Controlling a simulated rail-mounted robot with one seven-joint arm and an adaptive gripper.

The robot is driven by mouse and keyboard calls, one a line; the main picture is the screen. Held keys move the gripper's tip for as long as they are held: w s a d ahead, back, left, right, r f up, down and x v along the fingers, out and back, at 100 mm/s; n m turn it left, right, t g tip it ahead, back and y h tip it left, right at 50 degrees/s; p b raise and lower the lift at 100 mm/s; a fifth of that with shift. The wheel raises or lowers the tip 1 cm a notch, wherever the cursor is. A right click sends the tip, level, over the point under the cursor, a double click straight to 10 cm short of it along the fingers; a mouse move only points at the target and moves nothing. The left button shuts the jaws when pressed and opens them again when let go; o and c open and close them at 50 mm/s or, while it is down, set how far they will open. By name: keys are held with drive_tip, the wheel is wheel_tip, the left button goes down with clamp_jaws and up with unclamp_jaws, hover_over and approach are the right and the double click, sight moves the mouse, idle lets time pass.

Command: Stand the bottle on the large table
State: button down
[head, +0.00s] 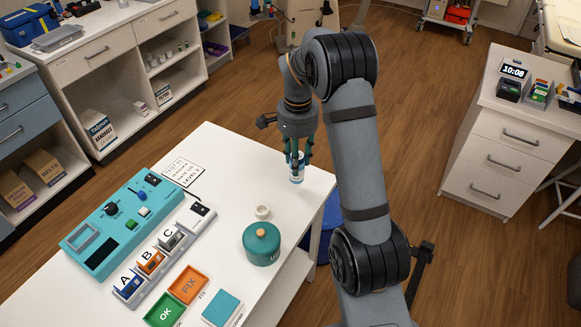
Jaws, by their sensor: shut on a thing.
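A small white bottle with blue on it (297,178) is at the far right corner of the large white table (225,150). It looks upright. My gripper (296,162) points down with its teal fingers shut around the bottle's upper part, and they hide some of it. The bottle's base appears at or just above the tabletop; I cannot tell if it touches.
On the table are a teal device (125,222), a rack of lettered blocks (160,255), a white ring (262,212), a teal lidded pot (262,244), and green (165,311) and orange (189,284) trays. The far corner around the bottle is mostly clear.

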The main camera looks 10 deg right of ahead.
drive_tip(key=shift+w+a+f, duration=0.4)
drive_tip(key=shift+w+a, duration=0.1)
drive_tip(key=shift+w, duration=0.05)
wheel_tip(320, 180, down, 4)
drive_tip(key=shift+f+p, duration=0.1)
drive_tip(key=shift+p, duration=0.25)
drive_tip(key=shift+f+b, duration=0.2)
drive_tip(key=shift+b, duration=0.1)
drive_tip(key=c, duration=1.3)
unclamp_jaws()
drive_tip(key=shift+r, duration=0.15)
drive_tip(key=shift+c, duration=0.2)
drive_tip(key=shift+o, duration=0.6)
wheel_tip(320, 180, up, 12)
drive_tip(key=shift+r, duration=0.15)
